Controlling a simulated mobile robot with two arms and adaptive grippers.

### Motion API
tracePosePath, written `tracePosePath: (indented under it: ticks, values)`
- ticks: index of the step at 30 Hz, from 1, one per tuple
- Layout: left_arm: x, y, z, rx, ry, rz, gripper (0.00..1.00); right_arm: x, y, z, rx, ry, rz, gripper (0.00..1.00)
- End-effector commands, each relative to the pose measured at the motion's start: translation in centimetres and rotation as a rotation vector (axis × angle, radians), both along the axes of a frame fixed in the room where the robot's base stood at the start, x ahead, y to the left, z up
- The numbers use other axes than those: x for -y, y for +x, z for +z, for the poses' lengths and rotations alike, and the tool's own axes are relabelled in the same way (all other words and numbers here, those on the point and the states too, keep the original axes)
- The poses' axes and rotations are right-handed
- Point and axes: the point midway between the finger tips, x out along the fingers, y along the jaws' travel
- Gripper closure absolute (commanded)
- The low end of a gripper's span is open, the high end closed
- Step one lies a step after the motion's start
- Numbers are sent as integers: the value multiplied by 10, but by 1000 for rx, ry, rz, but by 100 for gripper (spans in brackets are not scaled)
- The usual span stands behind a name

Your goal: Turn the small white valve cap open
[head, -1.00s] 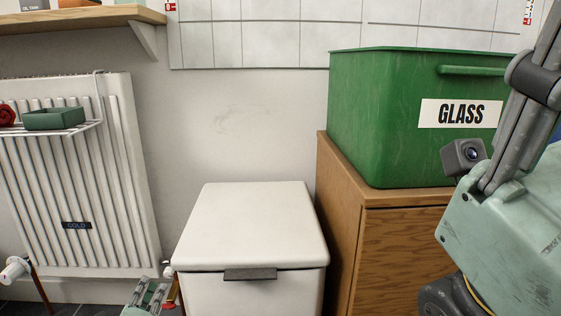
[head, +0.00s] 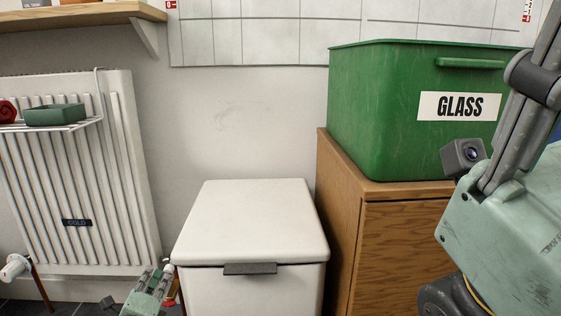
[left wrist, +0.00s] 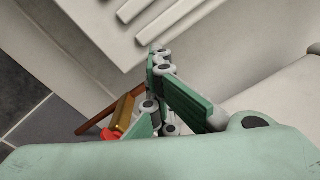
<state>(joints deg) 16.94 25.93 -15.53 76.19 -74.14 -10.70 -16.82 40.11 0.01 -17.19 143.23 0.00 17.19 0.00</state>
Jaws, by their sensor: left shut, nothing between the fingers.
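The small white valve cap (head: 168,268) is at the lower right corner of the radiator in the head view, partly hidden by my left gripper. My left gripper (head: 159,275) is at the bottom of the head view, with its fingertips right beside the cap. Its green fingers are shut with nothing between them. I cannot tell whether they touch the cap. The left wrist view shows the fingers (left wrist: 157,72) close up near the radiator's lower edge; the cap is not clear there. My right gripper is out of view; only part of my right arm shows at the right.
The radiator (head: 75,180) carries a wire shelf with a green tray (head: 54,115). A white lidded bin (head: 250,225) stands close right of my left gripper. A brass fitting (left wrist: 124,112) with a red handle (left wrist: 112,134) is beside the fingers. A green GLASS crate (head: 385,110) sits on a wooden cabinet.

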Motion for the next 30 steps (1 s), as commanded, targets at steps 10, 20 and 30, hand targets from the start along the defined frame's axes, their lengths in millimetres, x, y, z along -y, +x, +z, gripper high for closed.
tracePosePath:
  ticks: [10, 20, 30]
  values:
    - [-3, 3, 1, 3, 2, 18, 100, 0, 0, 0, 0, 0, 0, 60]
    - [2, 3, 0, 1, 2, 12, 100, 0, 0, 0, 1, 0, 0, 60]
    - [6, 3, 6, 0, 0, 7, 100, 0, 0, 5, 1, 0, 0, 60]
